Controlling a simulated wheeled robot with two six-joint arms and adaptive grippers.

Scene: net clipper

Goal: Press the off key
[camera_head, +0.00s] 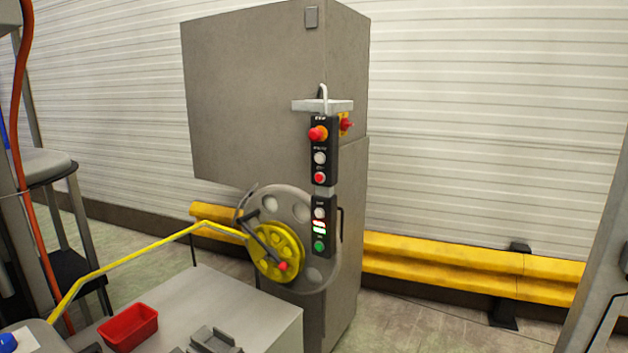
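A black control panel (331,150) hangs on the front edge of a tall grey machine cabinet (255,90). The lettering is too small to read, so I cannot tell which one is the off key. Neither of my grippers is recognisable in view.
A yellow wheel (277,254) and a bent yellow bar (135,262) sit left of the panel. A red bin (128,327) stands on a grey table (235,305) in front. A yellow guard rail (440,262) runs behind; some floor right of the cabinet is clear.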

